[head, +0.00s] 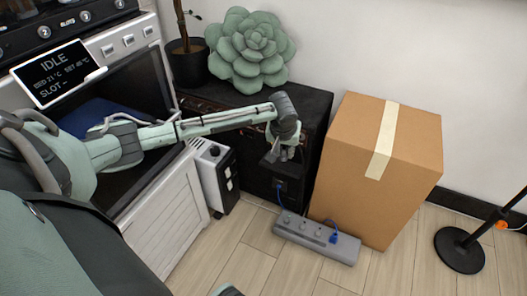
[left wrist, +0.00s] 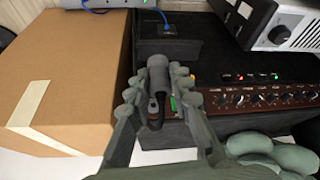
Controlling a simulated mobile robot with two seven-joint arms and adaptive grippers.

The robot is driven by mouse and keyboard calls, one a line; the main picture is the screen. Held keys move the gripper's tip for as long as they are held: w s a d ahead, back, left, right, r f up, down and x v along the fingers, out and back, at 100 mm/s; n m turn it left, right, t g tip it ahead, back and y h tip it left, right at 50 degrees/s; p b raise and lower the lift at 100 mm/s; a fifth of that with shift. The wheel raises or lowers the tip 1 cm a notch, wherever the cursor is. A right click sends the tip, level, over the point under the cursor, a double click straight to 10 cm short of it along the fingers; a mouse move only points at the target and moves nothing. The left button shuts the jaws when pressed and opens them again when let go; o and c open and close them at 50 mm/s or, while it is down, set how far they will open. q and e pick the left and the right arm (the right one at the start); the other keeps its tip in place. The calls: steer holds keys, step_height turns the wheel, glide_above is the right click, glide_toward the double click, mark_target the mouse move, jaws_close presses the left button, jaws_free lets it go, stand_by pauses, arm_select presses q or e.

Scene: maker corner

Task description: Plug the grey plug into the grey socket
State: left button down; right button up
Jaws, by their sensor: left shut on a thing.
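My left gripper (head: 285,153) is shut and hangs in front of the black cabinet, above the floor. In the left wrist view its fingers (left wrist: 158,95) close around a dark grey cylindrical plug (left wrist: 157,70). In the head view the plug is too small to tell from the fingers. A grey power strip (head: 345,250) lies on the floor, below and to the right of the gripper, with several round sockets on top. I cannot tell which one is the grey socket. The plug is well apart from the strip. My right gripper is not in view.
A blue plug (head: 333,238) sits at the strip's right part. A cardboard box (head: 350,150) stands right behind the strip. The black cabinet (head: 312,110) carries a large succulent (head: 250,48). A white unit (head: 207,172) stands left. The floor before the strip is clear.

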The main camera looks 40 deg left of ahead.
arm_select(q)
steer(key=s+d+r+m+h, duration=0.1)
steer(key=s+d+r+m, duration=0.1)
steer(key=s+d+r, duration=0.3)
steer(key=s+d+r+m+h, duration=0.1)
steer(key=s+d+r+m, duration=0.2)
steer(key=s+d+r, duration=0.3)
steer(key=d+r, duration=0.5)
steer(key=r, duration=0.1)
steer(key=shift+s+r, duration=0.3)
steer(key=shift+w, duration=0.15)
